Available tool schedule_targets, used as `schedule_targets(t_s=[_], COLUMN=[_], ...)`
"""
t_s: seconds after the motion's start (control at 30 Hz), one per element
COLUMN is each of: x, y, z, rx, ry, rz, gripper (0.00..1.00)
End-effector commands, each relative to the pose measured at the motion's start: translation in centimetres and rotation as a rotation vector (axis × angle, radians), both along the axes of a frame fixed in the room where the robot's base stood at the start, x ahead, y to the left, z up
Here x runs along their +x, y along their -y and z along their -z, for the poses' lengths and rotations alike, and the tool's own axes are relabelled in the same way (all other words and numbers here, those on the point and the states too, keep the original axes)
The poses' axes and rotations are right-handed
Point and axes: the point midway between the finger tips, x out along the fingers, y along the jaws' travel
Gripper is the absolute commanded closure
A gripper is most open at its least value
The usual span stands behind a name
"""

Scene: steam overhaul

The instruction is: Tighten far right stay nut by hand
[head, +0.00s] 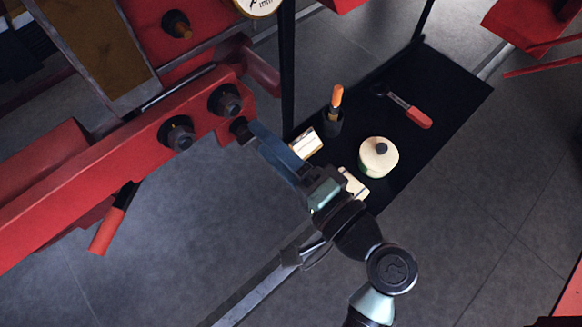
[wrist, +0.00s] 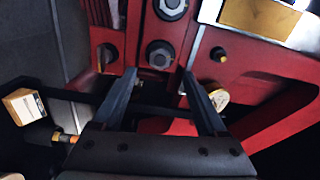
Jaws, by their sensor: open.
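In the head view, dark stay nuts sit on the red beam: one at the left (head: 176,132) and one at the right (head: 225,100). My gripper (head: 245,133) is at the beam's right end, just below the right nut. In the wrist view, my gripper (wrist: 158,78) is open, its two blue fingers apart with nothing held between them. A round dark nut (wrist: 159,53) shows beyond the fingertips, about centred in the gap. Another nut (wrist: 171,7) is above it, and a smaller dark fitting (wrist: 107,53) is left of the left fingertip. I cannot tell whether the fingers touch anything.
A black mat (head: 440,85) lies right of my arm. On it are a red-handled tool (head: 410,109), a cream pot (head: 378,157), an orange-handled brush (head: 336,97) in a dark cup and a pale box (head: 306,144). Another fitting (head: 177,24) is on red metal above.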

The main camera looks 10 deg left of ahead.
Motion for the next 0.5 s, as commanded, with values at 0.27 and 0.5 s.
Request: schedule_targets(t_s=[0.27,0.5], x=[-2.8,-3.4], y=[3.6,4.3], z=[0.2,0.0], rx=[0.0,0.001], ry=[0.0,-0.001], rz=[0.001,-0.001], gripper=[0.25,0.25])
